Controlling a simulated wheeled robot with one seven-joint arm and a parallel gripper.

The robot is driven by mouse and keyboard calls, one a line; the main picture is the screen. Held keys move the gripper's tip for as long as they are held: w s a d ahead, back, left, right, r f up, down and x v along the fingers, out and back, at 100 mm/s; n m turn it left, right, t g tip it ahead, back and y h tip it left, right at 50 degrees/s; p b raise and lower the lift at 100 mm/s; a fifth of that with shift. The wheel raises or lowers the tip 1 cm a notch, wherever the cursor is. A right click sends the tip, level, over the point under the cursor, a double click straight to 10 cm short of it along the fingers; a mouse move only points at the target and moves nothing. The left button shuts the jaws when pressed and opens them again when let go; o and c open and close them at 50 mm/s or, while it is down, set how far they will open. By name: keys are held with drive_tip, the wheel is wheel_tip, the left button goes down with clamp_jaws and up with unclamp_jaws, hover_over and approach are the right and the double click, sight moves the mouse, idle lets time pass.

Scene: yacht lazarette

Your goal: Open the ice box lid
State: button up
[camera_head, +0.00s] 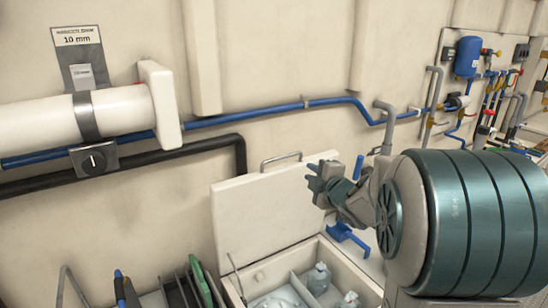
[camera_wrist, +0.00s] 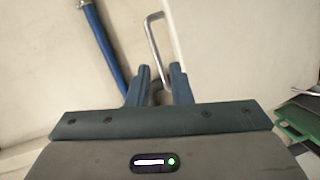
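The ice box (camera_head: 345,270) stands low against the wall with its inside showing. Its cream lid (camera_head: 262,212) is raised and stands steeply tilted at the back of the box. The lid's metal bar handle (camera_head: 281,159) is at its top edge, and it also shows in the wrist view (camera_wrist: 153,38). My gripper (camera_head: 318,178) is near the lid's upper right corner, to the right of the handle. In the wrist view my two fingers (camera_wrist: 161,82) are apart, with the near end of the handle seen between them; I cannot tell whether they touch it.
Clear bottles (camera_head: 319,278) lie inside the box. A blue valve handle (camera_head: 347,238) is beside the lid. A blue pipe (camera_head: 260,109) and a black pipe (camera_head: 150,158) run along the wall. A rack with a green board (camera_head: 200,281) stands left of the box.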

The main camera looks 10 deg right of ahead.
sight(281, 158)
drive_tip(key=w+a+n+y+p, duration=0.1)
drive_tip(key=w+a, duration=0.1)
drive_tip(key=w, duration=0.2)
drive_tip(key=w+a+n+y+p, duration=0.1)
drive_tip(key=w+a+n+p, duration=0.1)
drive_tip(key=w, duration=0.3)
drive_tip(key=w+a+f+n+y+p, duration=0.1)
drive_tip(key=w+a, duration=0.2)
drive_tip(key=w, duration=0.2)
drive_tip(key=shift+a+n+y, duration=0.2)
drive_tip(key=shift+n+y, duration=0.1)
drive_tip(key=shift+y, duration=0.1)
drive_tip(key=shift+c, duration=0.3)
clamp_jaws()
